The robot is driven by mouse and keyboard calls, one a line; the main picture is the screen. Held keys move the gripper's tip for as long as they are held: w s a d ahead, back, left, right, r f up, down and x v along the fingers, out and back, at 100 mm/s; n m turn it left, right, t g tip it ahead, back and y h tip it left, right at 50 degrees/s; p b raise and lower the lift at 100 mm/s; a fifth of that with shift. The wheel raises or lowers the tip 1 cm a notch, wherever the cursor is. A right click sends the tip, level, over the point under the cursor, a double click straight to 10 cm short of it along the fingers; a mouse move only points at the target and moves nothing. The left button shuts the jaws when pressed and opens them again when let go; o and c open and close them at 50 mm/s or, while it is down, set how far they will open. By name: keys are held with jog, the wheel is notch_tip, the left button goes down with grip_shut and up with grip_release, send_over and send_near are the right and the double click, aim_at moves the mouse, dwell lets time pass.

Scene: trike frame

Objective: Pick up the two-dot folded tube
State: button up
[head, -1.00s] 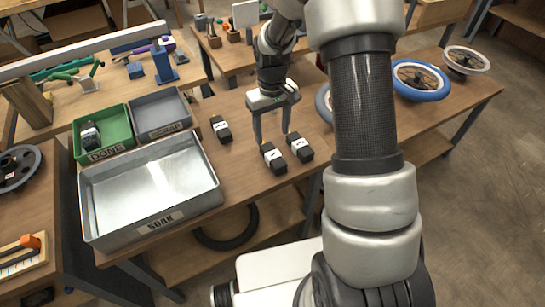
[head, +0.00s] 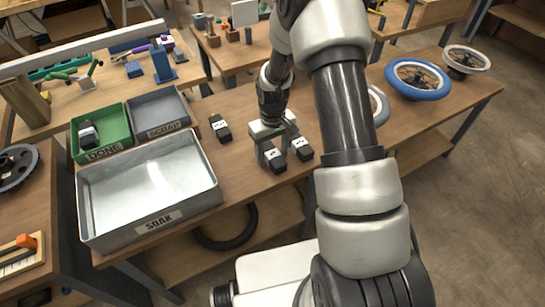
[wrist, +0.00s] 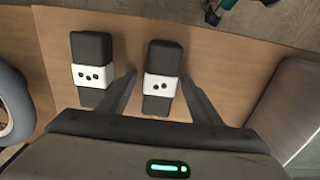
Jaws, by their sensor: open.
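The two-dot folded tube (wrist: 162,80) is black with a white band showing two dots. It lies on the bench in the wrist view, and in the head view it is the left one (head: 274,160) of a close pair. My gripper (wrist: 160,79) is open, with one finger on each side of this tube; in the head view it (head: 275,150) hangs low over the pair. I cannot tell whether the fingertips are level with the tube. A three-dot tube (wrist: 92,70) lies beside it, just outside my left finger in the wrist view; it also shows in the head view (head: 301,149).
Another black tube (head: 220,128) lies on the bench to the left. The metal SOAK tray (head: 150,222), green DONE bin (head: 103,153) holding a tube, and grey SCRAP bin (head: 163,130) stand farther left. Wheels, including a blue-rimmed one (head: 418,94), lie to the right.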

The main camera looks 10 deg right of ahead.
jog(key=shift+c, duration=0.3)
jog(key=c, duration=1.2)
jog(key=shift+r, duration=0.1)
